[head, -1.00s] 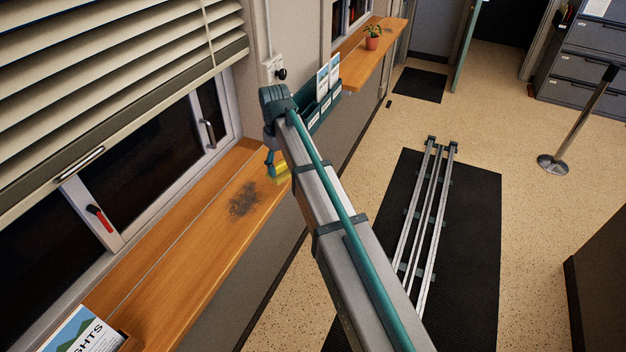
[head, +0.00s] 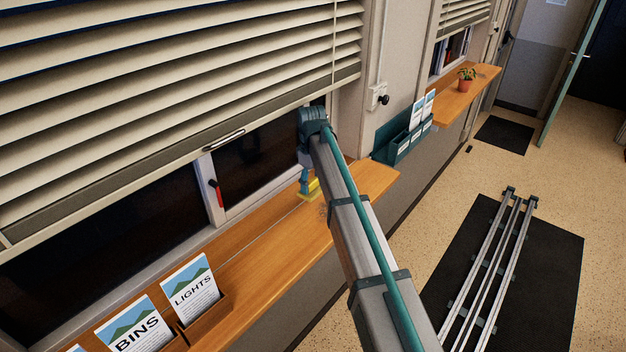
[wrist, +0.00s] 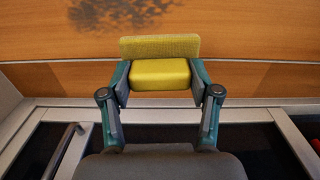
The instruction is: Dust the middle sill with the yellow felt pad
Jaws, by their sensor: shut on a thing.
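The yellow felt pad (wrist: 160,74) is between the fingers of my gripper (wrist: 160,86), which is shut on it. In the head view the pad (head: 313,188) and my gripper (head: 306,184) are low over the near wooden sill (head: 280,258), toward its window side. I cannot tell whether the pad touches the wood. A dark dust smudge (wrist: 115,12) lies on the sill, beyond the pad at the top of the wrist view. In the head view my arm hides most of the smudge; a small edge (head: 324,211) shows beside it.
Card holders with a LIGHTS card (head: 190,290) and a BINS card (head: 135,325) stand on the sill's near end. A lowered blind (head: 180,110) hangs over the window. A teal leaflet rack (head: 405,140) is on the wall. A farther sill (head: 455,105) holds a potted plant (head: 466,80).

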